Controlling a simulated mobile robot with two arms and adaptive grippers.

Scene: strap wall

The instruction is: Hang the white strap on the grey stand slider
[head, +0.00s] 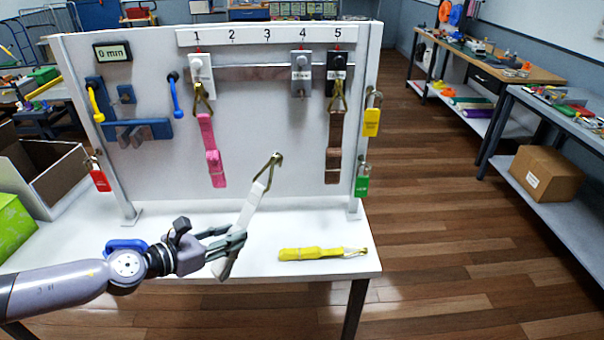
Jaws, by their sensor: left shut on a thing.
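The white strap (250,203) is held by my left gripper (232,243), which is shut on it near its lower part. The strap stands up at a tilt to the right in front of the board, with its metal hook (275,160) at the top. The grey stand slider (301,78) is on the rail under number 4, with no strap hanging from it. The hook is below and to the left of this slider, apart from it. My right gripper is not in view.
A pink strap (208,135) hangs from the white slider (201,68) under 1. A brown strap (335,140) hangs from the black slider (337,72) under 5. A yellow strap (310,254) lies on the white table (290,220). Padlocks hang at the board's edges.

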